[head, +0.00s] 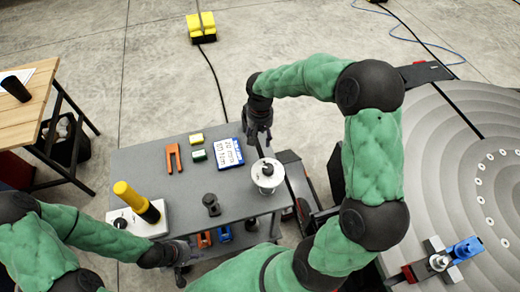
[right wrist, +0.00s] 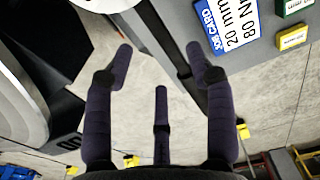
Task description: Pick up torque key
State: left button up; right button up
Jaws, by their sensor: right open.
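A yellow-handled tool with a black collar (head: 136,199) stands tilted in a white block at the left end of the grey cart top (head: 165,185); it looks like the torque key, though I cannot be sure. My left gripper (head: 182,272) is low by the cart's front edge, right of and apart from that tool; its finger state is unclear. My right gripper (head: 258,132) hangs near the cart's back right, beside the job card (head: 229,153). In the right wrist view its fingers (right wrist: 160,62) are spread and empty, over the cart edge and floor.
On the cart are an orange fork-shaped piece (head: 173,157), yellow (head: 196,138) and green (head: 198,155) blocks, a black peg (head: 211,204) and a white round piece with a dark knob (head: 268,178). A large grey round table (head: 460,150) stands right. A wooden table (head: 30,105) stands left.

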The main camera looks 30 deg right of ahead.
aim_at(261, 150)
notch_tip(261, 150, down, 3)
jog(key=shift+w+d+r, duration=0.1)
jog(key=shift+s+f+b, duration=0.15)
jog(key=shift+s+f, duration=0.05)
jog(key=shift+f, duration=1.1)
jog(key=shift+s+f+b, duration=0.15)
jog(key=shift+f, duration=1.15)
jog(key=shift+c, duration=0.3)
grip_shut()
jog(key=shift+r, duration=0.1)
